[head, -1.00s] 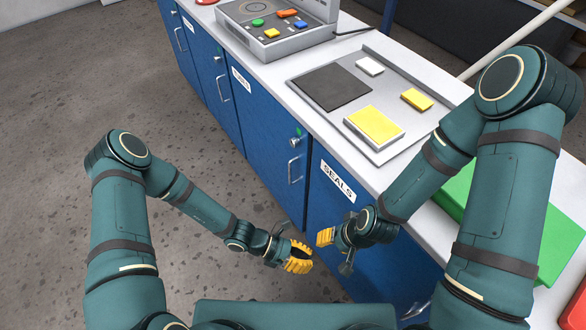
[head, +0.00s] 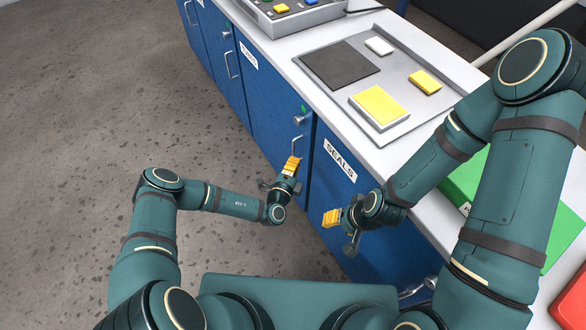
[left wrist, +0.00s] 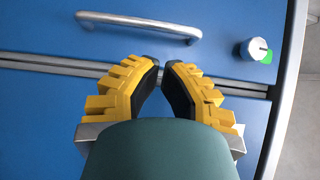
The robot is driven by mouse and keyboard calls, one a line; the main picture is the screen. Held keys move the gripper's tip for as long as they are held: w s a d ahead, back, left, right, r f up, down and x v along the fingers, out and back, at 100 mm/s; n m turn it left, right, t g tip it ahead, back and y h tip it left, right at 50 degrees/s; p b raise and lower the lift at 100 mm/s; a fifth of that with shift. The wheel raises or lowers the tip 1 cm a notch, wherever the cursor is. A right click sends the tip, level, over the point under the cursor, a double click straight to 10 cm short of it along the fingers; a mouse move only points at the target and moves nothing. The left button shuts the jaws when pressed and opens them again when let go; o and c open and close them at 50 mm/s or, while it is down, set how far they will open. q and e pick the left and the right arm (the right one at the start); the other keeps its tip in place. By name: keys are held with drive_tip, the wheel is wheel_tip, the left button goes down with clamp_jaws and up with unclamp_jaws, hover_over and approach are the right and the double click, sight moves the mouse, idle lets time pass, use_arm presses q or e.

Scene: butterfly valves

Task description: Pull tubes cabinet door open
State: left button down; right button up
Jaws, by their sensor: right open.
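The blue cabinet door (head: 272,112) left of the SEALS door looks shut. Its small label (head: 249,56) is too blurred to read surely. Its bar handle (head: 297,143) is on its right side and also shows in the left wrist view (left wrist: 140,25). My left gripper (head: 292,164) is just below and in front of this handle. In the left wrist view its fingers (left wrist: 161,64) have a narrow gap between the tips, nothing between them, and the handle lies beyond, apart from them. My right gripper (head: 341,216) is open and empty in front of the SEALS door (head: 338,190).
A knob (head: 301,114) with a green mark sits above the handle. The white countertop (head: 300,95) carries a grey tray (head: 400,128) with yellow and white blocks, a control box (head: 285,18) and a green box (head: 475,185). The floor left of the cabinets is clear.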

sight(304, 145)
use_arm(q)
drive_tip(key=shift+b+x, duration=0.6)
drive_tip(key=shift+x, duration=2.4)
